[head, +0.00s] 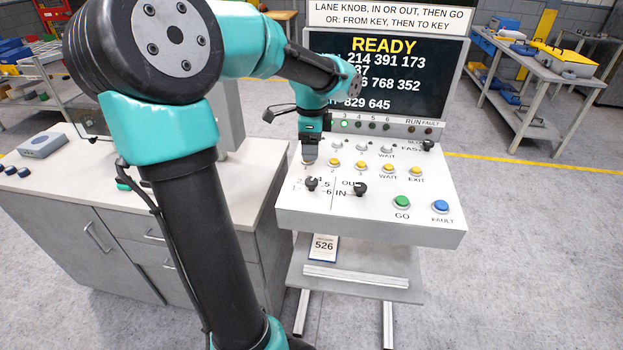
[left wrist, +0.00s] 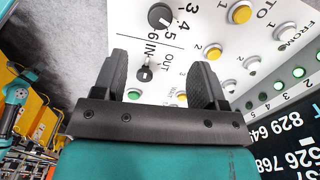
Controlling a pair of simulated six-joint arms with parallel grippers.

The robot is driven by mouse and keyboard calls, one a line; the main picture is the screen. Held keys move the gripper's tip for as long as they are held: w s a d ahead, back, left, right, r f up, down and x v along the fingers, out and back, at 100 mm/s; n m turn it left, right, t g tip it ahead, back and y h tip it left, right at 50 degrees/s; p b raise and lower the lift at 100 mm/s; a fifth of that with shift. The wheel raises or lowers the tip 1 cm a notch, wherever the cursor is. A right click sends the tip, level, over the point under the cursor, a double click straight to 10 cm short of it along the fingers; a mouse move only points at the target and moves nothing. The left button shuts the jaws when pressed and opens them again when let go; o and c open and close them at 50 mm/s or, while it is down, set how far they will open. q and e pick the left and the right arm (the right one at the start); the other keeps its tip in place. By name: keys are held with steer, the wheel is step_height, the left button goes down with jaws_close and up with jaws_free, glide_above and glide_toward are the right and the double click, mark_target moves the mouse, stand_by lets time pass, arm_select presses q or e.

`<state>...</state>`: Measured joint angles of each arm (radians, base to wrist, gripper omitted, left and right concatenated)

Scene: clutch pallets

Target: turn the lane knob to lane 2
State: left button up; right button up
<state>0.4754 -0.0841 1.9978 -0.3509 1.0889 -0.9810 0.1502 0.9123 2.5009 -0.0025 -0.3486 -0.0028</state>
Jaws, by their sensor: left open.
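The lane knob is a small black knob on the white sloped panel. It shows in the head view (head: 311,184) and at the top of the left wrist view (left wrist: 160,15), with numbers printed beside it. Which number it points at is too small to tell. A second black knob with IN and OUT labels sits to its right in the head view (head: 360,188). My left gripper (head: 309,158) points down over the panel just behind the lane knob. In the left wrist view its fingers (left wrist: 160,65) are apart and empty, with the IN/OUT knob (left wrist: 145,73) seen between them. My right gripper is not visible.
Yellow and white buttons stand behind the knobs. A green GO button (head: 402,202) and a blue FAULT button (head: 440,206) are at the panel's front right. The screen (head: 400,75) behind reads READY. A grey cabinet (head: 150,215) stands left of the panel.

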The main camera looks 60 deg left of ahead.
mark_target(311, 180)
arm_select(q)
step_height(311, 180, down, 11)
steer(key=shift+f, duration=0.15)
stand_by(0.4)
steer(key=c, duration=0.9)
